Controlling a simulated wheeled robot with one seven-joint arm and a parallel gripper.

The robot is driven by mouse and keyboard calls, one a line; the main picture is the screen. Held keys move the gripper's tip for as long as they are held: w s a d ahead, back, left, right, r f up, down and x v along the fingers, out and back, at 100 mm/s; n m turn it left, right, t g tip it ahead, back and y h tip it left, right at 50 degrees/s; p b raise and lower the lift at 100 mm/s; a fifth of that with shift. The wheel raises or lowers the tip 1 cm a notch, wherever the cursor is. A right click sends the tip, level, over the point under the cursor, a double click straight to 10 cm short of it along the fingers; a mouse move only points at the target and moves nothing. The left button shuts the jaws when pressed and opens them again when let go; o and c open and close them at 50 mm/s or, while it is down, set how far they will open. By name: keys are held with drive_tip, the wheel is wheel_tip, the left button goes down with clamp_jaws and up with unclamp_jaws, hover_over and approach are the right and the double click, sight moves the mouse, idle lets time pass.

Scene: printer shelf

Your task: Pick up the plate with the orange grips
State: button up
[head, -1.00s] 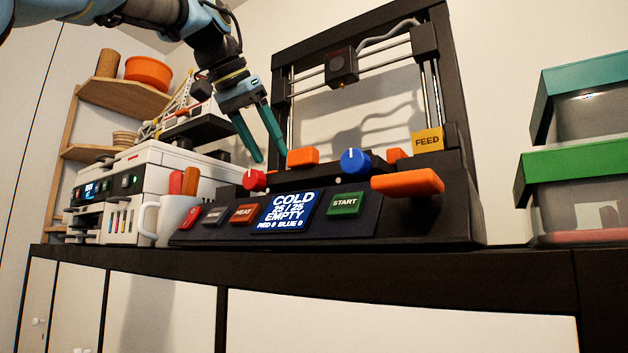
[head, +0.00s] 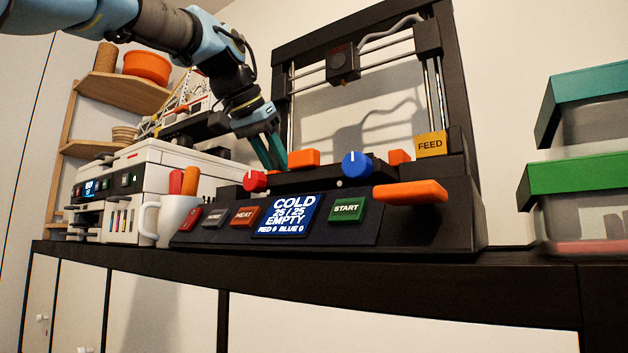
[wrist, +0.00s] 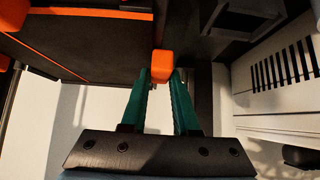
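The plate (wrist: 95,45) shows in the wrist view as a dark flat panel at the upper left. One orange grip (wrist: 162,66) juts from its near side. In the head view an orange grip (head: 303,157) stands on the left of the printer bed and another (head: 398,156) on the right. The plate's flat face is mostly hidden there. My gripper (head: 272,167) is at the bed's left side, just left of the left grip. In the wrist view my gripper's teal fingers (wrist: 162,72) are apart, with the orange grip at the gap between their tips.
The black printer frame (head: 272,60) rises behind the bed. A red knob (head: 254,181) and blue knob (head: 355,164) stand in front. An orange bar (head: 410,191) juts out at the right. A white mug (head: 175,218) and white machine (head: 160,172) are left; lidded boxes (head: 580,170) are right.

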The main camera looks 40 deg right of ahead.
clamp_jaws()
drive_tip(key=shift+r, duration=0.15)
idle(0.4)
